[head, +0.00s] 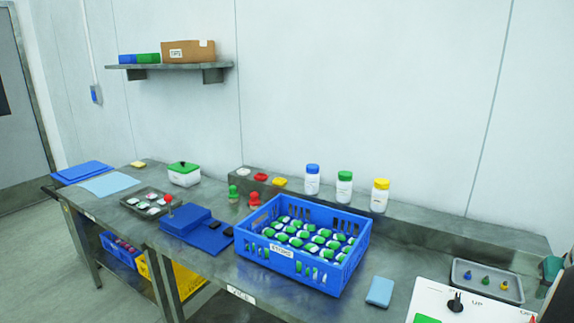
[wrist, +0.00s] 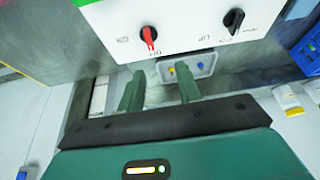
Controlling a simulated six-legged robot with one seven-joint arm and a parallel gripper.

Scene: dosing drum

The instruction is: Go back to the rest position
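My gripper (wrist: 160,70) shows in the wrist view with its two green fingers apart and nothing held between them. A white control box (wrist: 190,30) lies beyond the fingertips. It carries a red knob (wrist: 149,37) and a black knob (wrist: 234,20). The box also shows at the lower right of the head view (head: 430,298), partly cut off by the frame edge. A small grey tray (wrist: 207,62) with coloured pegs lies beyond the fingers, partly hidden by one. Whether a fingertip touches anything cannot be told.
A blue crate (head: 290,268) of green-and-white items stands on the steel bench. Three capped bottles (head: 344,188) stand behind it. A blue block (head: 186,220), a parts tray (head: 128,200) and a white green-lidded box (head: 184,176) are left. A shelf (head: 175,66) hangs above.

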